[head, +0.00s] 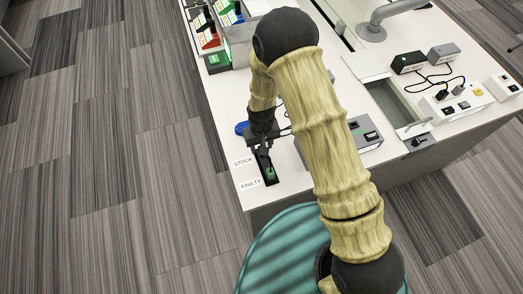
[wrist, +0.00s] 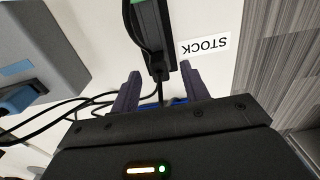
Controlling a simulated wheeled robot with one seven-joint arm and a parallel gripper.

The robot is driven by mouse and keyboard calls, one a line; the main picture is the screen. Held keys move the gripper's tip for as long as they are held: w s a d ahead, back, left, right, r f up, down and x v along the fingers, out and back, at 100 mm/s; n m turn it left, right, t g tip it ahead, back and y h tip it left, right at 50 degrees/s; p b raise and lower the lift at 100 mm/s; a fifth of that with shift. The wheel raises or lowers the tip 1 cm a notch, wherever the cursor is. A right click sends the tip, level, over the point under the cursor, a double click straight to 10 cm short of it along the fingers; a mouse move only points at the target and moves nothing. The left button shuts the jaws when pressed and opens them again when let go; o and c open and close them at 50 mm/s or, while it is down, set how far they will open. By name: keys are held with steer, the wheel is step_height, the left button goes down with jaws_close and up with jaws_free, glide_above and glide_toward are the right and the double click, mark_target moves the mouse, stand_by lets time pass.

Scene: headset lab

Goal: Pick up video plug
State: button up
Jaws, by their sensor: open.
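My gripper (head: 262,150) is open and points down over the near left part of the white table. In the wrist view its two dark fingers (wrist: 158,82) stand apart, with a black device (wrist: 150,38) with a green end reaching between or below them; contact cannot be told. The device also shows in the head view (head: 268,170). A blue plug (wrist: 18,98) sits against a grey box at the wrist view's left. A blue piece (head: 241,128) lies left of the gripper in the head view. I cannot tell for sure which is the video plug.
A grey tester box (head: 366,136) stands right of the gripper, partly hidden by my arm. Black cables (wrist: 95,100) run near the fingers. STOCK (head: 243,161) and FAULTY (head: 250,184) labels lie at the table's edge. Black and grey boxes (head: 408,62) stand farther right.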

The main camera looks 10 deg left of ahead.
steer(key=shift+f, duration=1.4)
jaws_close()
